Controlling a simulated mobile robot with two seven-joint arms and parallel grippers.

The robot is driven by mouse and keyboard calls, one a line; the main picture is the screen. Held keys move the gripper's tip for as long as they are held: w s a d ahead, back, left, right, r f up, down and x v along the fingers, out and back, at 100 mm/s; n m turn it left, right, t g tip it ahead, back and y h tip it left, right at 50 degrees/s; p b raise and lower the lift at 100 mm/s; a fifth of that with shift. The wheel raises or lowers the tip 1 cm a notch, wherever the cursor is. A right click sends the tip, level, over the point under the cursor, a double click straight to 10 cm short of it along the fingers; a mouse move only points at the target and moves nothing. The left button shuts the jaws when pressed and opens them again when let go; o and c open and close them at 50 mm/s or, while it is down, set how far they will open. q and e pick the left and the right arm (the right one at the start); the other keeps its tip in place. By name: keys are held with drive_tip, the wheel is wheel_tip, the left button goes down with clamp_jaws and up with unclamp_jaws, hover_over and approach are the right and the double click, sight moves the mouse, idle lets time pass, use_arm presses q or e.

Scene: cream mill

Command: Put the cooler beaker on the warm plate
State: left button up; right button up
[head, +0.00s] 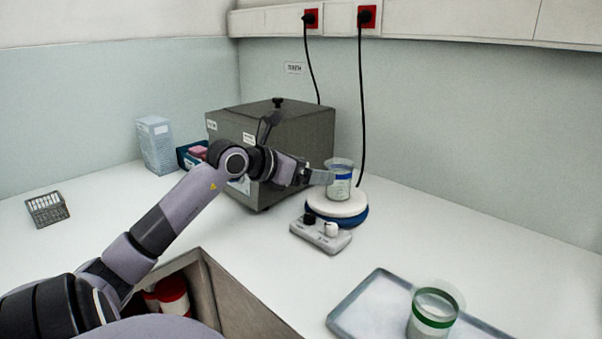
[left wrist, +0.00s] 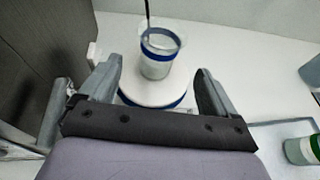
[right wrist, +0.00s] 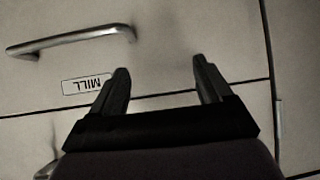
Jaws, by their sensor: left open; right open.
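A glass beaker with a blue band (head: 341,181) stands upright on the round white-topped warm plate (head: 325,207), which has a blue base. In the left wrist view the blue-banded beaker (left wrist: 157,55) is on the white plate top (left wrist: 135,92), ahead of my fingers. A beaker with a green band (head: 434,312) stands on the tray at the lower right; it also shows in the left wrist view (left wrist: 302,149). My left gripper (head: 325,177) is open and empty, close to the blue-banded beaker. My right gripper (right wrist: 160,80) is open and empty in front of a cabinet front.
A grey box-shaped device (head: 285,135) stands left of the warm plate. The shallow tray (head: 362,308) lies at the front right. A small rack (head: 47,208) and a carton (head: 155,145) are on the left. An opening in the counter holds red-lidded containers (head: 172,294).

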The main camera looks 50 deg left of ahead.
use_arm(q)
drive_tip(key=shift+v, duration=1.1)
